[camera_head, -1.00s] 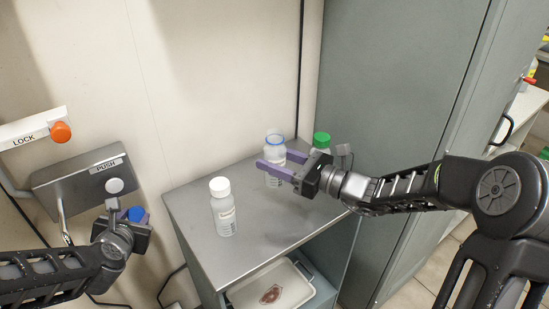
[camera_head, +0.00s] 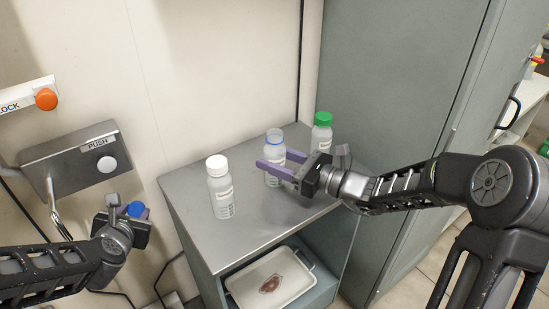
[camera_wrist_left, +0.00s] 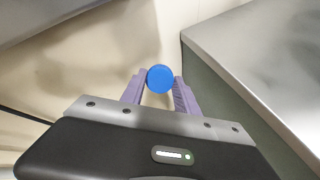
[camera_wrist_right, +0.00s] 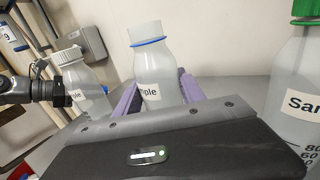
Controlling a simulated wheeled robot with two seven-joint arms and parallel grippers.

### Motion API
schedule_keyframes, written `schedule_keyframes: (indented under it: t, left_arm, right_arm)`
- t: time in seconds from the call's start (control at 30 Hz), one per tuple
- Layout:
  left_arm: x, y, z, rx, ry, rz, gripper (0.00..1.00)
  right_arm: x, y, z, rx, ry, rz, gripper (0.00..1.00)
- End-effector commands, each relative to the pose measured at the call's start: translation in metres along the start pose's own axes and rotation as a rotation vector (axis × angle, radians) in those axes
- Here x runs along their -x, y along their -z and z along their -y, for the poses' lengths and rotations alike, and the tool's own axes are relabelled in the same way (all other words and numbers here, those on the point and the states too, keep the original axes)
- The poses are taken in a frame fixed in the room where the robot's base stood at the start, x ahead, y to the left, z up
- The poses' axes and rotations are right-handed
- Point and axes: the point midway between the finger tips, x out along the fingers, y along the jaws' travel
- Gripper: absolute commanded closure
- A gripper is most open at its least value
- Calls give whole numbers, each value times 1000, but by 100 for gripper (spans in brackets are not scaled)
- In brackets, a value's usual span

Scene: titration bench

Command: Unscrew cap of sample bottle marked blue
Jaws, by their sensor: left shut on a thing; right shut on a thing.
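The blue-marked sample bottle (camera_head: 274,150) stands upright and uncapped on the metal bench top, with a blue ring at its neck. My right gripper (camera_head: 272,170) is shut around its body; the bottle also shows between the purple fingers in the right wrist view (camera_wrist_right: 151,65). The blue cap (camera_head: 136,209) is away from the bottle, in my left gripper (camera_head: 130,216), which is shut on it at the left of the bench. The left wrist view shows the cap (camera_wrist_left: 160,79) between the fingertips.
A white-capped bottle (camera_head: 222,190) stands left of the blue-marked one, and a green-capped bottle (camera_head: 321,133) stands close behind on the right. The bench top (camera_head: 190,190) is clear at its left. A tray (camera_head: 255,268) sits on the shelf below. A wall box with a PUSH button (camera_head: 75,165) is behind my left arm.

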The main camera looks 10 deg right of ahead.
Motion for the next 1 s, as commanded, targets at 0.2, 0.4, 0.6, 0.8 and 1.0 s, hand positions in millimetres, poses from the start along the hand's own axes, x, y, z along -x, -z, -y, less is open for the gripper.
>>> schedule_keyframes:
  t: [0.2, 0.4, 0.6, 0.8, 1.0]
  left_arm:
    - [0, 0, 0, 0, 0, 0, 100]
    - [-1, 2, 1, 0, 0, 0, 100]
    - [-2, 4, 2, 0, 0, 0, 100]
    - [-2, 4, 2, 0, 0, 0, 100]
    - [-2, 4, 2, 0, 0, 0, 100]
  right_arm:
    - [0, 0, 0, 0, 0, 0, 100]
    - [0, 3, 0, 0, 0, 0, 100]
    - [0, 5, 0, 0, 0, 0, 100]
    - [0, 5, 0, 0, 0, -1, 100]
    - [0, 5, 0, 0, 0, -1, 44]
